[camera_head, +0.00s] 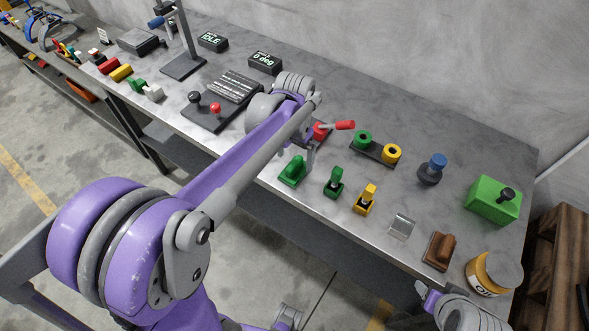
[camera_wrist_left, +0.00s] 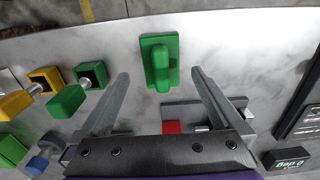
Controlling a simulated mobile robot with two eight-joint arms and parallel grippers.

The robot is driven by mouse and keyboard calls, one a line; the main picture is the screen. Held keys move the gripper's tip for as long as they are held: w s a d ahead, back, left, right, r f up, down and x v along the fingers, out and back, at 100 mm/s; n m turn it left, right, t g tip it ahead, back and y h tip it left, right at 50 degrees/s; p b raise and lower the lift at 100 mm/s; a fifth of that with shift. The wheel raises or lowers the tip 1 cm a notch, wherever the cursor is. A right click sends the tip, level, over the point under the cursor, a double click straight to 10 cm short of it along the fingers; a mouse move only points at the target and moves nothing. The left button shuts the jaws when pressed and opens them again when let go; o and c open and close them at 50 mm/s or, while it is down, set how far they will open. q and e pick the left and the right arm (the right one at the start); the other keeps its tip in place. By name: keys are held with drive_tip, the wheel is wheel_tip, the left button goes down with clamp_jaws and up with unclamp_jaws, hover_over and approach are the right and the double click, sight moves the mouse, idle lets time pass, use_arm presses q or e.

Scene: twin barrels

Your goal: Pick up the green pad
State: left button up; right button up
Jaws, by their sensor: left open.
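The green pad (camera_head: 293,171) is a green block with a raised grip bar, lying near the front edge of the grey workbench (camera_head: 330,147). In the left wrist view the green pad (camera_wrist_left: 160,62) lies beyond and between the spread fingers, its grip bar running lengthwise between them. My left gripper (camera_wrist_left: 160,76) is open and empty. In the head view my left gripper (camera_head: 309,156) is partly hidden by its own arm, just beside the pad. Part of my right arm shows at the bottom right of the head view; its jaws are not clear.
Right of the pad stand a green clamp-like piece (camera_head: 334,183) and a yellow one (camera_head: 366,199). Behind are a red-handled part (camera_head: 343,125) and a black base with green and yellow rings (camera_head: 374,153). A brown block (camera_head: 439,251) and jar (camera_head: 494,272) are farther right.

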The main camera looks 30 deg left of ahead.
sight(294, 164)
use_arm(q)
wheel_tip(294, 164, down, 5)
drive_tip(key=shift+a+f, duration=0.1)
drive_tip(key=shift+f, duration=0.05)
drive_tip(key=shift+c, duration=0.2)
drive_tip(key=c, duration=1.4)
wheel_tip(294, 164, up, 10)
drive_tip(key=shift+r+p, duration=0.1)
drive_tip(key=shift+p, duration=0.2)
drive_tip(key=o, duration=0.9)
drive_tip(key=c, duration=0.6)
